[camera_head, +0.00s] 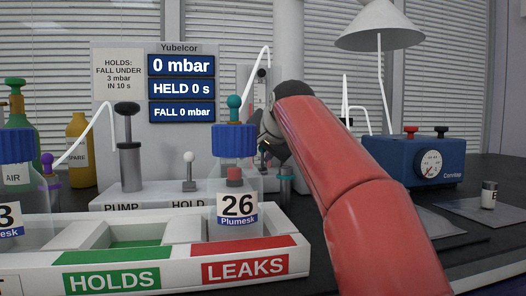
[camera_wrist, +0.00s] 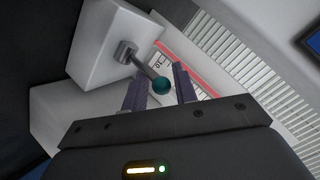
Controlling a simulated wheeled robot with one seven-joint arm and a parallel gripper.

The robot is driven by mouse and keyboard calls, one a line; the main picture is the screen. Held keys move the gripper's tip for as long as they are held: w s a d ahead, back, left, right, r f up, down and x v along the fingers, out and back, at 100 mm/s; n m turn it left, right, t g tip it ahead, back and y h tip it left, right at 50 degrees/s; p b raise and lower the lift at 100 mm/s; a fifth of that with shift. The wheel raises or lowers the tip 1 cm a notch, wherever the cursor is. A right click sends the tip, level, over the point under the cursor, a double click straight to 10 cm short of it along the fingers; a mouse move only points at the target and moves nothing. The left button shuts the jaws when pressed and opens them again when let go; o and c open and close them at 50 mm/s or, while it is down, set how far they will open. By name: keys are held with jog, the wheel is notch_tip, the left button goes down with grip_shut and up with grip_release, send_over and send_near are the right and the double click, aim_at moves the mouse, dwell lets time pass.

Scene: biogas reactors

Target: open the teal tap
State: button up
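In the wrist view, the teal tap shows as a grey lever with a teal ball end (camera_wrist: 161,85), coming out of a white block (camera_wrist: 108,45). My gripper (camera_wrist: 159,74) is open, with one finger on each side of the ball. A gap shows beside the ball; I cannot tell whether either finger touches it. In the head view, my red arm hides most of my gripper and the tap lever.
The Yubelcor panel (camera_head: 180,47) reads 0 mbar, held 0 s, fall 0 mbar. Bottle 26 (camera_head: 238,208), with a blue cap and teal knob, stands in the white tray (camera_head: 185,277) behind the LEAKS label. A blue Comtap box (camera_head: 405,162) stands at right.

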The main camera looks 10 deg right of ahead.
jog(key=shift+o, duration=1.2)
jog(key=v, duration=0.7)
jog(key=shift+s+r+p, duration=0.15)
jog(key=shift+s+p, duration=0.15)
jog(key=shift+s, duration=0.1)
